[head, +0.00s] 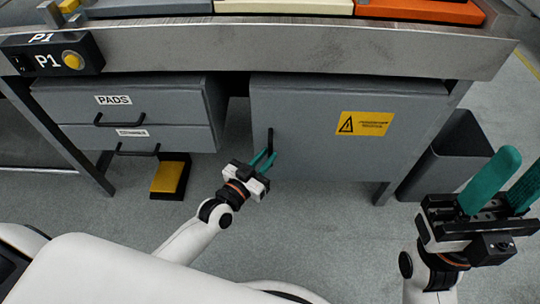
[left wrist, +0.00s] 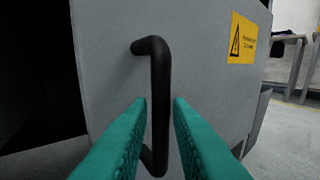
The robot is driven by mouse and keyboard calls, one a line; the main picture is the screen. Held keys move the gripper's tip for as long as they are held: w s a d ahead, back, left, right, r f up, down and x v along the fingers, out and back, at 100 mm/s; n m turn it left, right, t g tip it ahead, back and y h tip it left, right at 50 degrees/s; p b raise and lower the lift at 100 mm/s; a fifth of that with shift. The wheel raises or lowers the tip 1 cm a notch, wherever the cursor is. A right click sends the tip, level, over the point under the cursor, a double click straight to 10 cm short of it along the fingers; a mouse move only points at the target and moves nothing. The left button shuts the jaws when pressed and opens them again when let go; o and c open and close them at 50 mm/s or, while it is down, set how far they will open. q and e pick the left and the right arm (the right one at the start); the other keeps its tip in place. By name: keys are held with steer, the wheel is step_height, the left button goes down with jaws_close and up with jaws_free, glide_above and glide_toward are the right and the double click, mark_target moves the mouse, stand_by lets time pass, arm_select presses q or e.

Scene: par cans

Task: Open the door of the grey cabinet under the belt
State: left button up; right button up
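The grey cabinet door (head: 310,125) under the belt carries a yellow warning label (head: 365,124) and a black vertical bar handle (head: 270,140) near its left edge. The door looks closed in the head view. In the left wrist view the handle (left wrist: 158,90) stands between the two green fingers of my left gripper (left wrist: 160,105). These fingers are apart, with a gap on each side of the bar. My left gripper (head: 263,160) is at the handle's lower part in the head view. My right gripper (head: 495,190) is open and empty at the right, away from the door.
A drawer unit (head: 75,107) with a PADS label is left of the cabinet. A yellow-topped pedal (head: 168,177) lies on the floor below it. A dark bin (head: 440,165) stands right of the cabinet. The belt's metal edge (head: 290,45) runs above. Floor in front is clear.

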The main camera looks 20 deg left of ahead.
arm_select(q)
steer(key=shift+x, duration=1.15)
jaws_close()
